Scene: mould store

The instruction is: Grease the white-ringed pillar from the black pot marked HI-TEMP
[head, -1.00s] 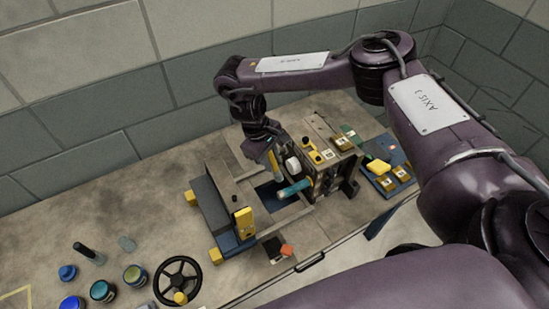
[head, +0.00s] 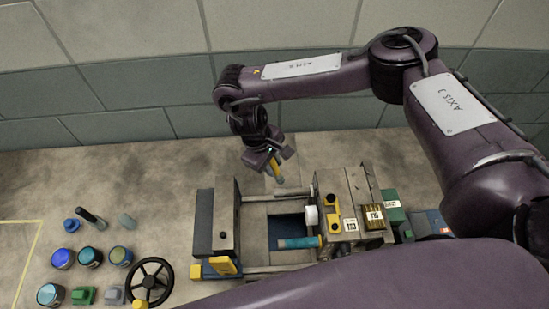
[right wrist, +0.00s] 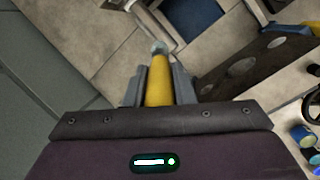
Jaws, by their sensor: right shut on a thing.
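My right gripper (head: 270,161) is shut on a yellow-handled brush (head: 279,180). In the right wrist view the brush (right wrist: 159,82) stands out between the fingers, its pale tip over the bench. The gripper hangs behind the opened mould, clear of it. A teal pillar (head: 296,243) sticks out leftward from the right mould block (head: 347,205). Several pots stand at the left, such as a dark one (head: 90,257); no HI-TEMP mark is readable. My left gripper is out of view.
The left mould block (head: 222,215) faces the right one across a gap with rails. A black handwheel (head: 150,282) stands front left. A green block (head: 392,207) is at the right.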

